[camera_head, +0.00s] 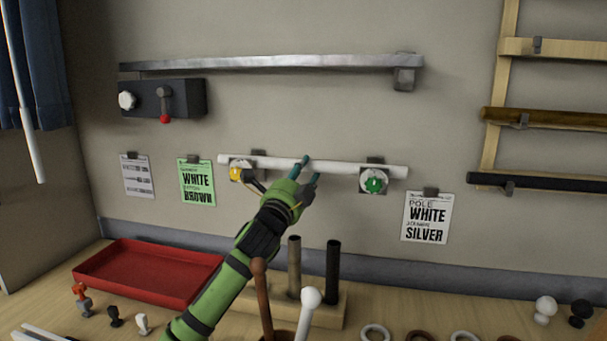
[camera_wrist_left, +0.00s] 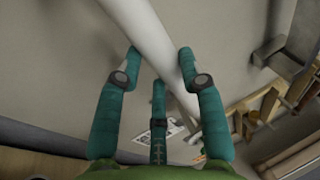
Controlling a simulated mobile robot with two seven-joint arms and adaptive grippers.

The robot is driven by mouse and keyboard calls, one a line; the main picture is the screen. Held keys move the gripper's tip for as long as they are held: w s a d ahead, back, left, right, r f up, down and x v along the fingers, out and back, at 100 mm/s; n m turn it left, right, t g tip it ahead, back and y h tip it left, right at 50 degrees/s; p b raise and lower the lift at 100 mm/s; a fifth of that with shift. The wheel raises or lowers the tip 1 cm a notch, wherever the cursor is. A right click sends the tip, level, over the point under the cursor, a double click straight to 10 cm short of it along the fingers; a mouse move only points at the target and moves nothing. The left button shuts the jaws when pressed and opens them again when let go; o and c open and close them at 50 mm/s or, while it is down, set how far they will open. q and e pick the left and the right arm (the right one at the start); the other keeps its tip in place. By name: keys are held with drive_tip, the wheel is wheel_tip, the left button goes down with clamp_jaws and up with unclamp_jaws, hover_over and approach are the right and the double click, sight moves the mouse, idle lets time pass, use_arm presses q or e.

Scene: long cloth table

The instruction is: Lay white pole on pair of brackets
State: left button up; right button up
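A white pole (camera_head: 345,168) runs across a pair of grey brackets on the wall, the left bracket (camera_head: 258,153) and the right bracket (camera_head: 375,160). It appears to rest at both, though the contact is partly hidden. A yellow disc (camera_head: 237,171) and a green disc (camera_head: 373,181) sit just below it. My left gripper (camera_head: 309,169) is at the pole's middle, its teal fingers spread. In the left wrist view, the pole (camera_wrist_left: 155,40) passes between the spread fingertips (camera_wrist_left: 159,62), with no clear grip. My right gripper is not in view.
A silver shelf bar (camera_head: 270,63) and a dark box with knobs (camera_head: 180,98) are above. A rack (camera_head: 545,118) stands at right. Below are a red tray (camera_head: 150,270), a wooden holder (camera_head: 327,306) with upright poles, and several rings and knobs. Labels hang beside the brackets.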

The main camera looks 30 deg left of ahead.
use_arm(q)
drive_tip(key=o, duration=0.5)
drive_tip(key=shift+c, duration=0.2)
drive_tip(key=v, duration=1.2)
drive_tip(key=shift+f, duration=0.1)
